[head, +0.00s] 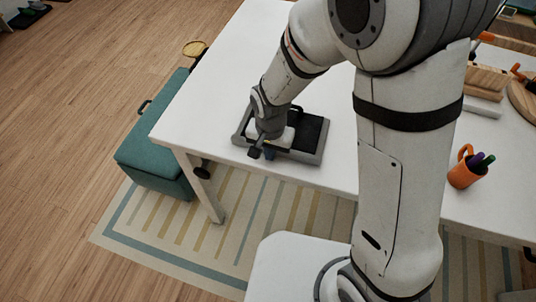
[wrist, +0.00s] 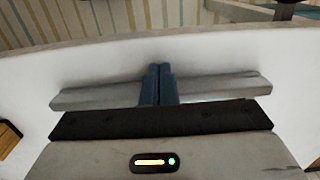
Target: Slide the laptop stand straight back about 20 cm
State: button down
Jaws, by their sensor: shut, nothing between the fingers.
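The laptop stand (head: 311,134) is a low grey frame with a dark top. It lies on the white table (head: 222,85) close to the front edge, partly hidden by my arm. My gripper (head: 268,154) is low at the stand's front side. In the wrist view my gripper (wrist: 159,70) has its two blue fingers pressed together and empty. A grey bar of the stand (wrist: 225,87) runs across behind the fingers on both sides. I cannot tell whether the fingertips touch it.
An orange cup with pens (head: 465,171) stands on the table to the right. Wooden items (head: 486,80) sit at the far right. A teal bench (head: 155,150) is beside the table's left end. The tabletop behind and left of the stand is clear.

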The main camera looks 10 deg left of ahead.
jog(key=shift+w, duration=0.2)
jog(key=w, duration=0.6)
jog(key=w+d+b, duration=0.1)
jog(key=w, duration=0.6)
jog(key=w+b, duration=0.1)
jog(key=w, duration=0.5)
jog(key=shift+w+d, duration=0.35)
jog(key=shift+s, duration=0.15)
jog(key=shift+s+b, duration=0.3)
jog(key=s+b, duration=0.1)
jog(key=s, duration=0.2)
jog(key=shift+a+f, duration=0.1)
notch_tip(320, 180, up, 10)
jog(key=shift+s+r+b, duration=0.1)
jog(key=shift+r+b, duration=0.05)
jog(key=shift+b, duration=0.3)
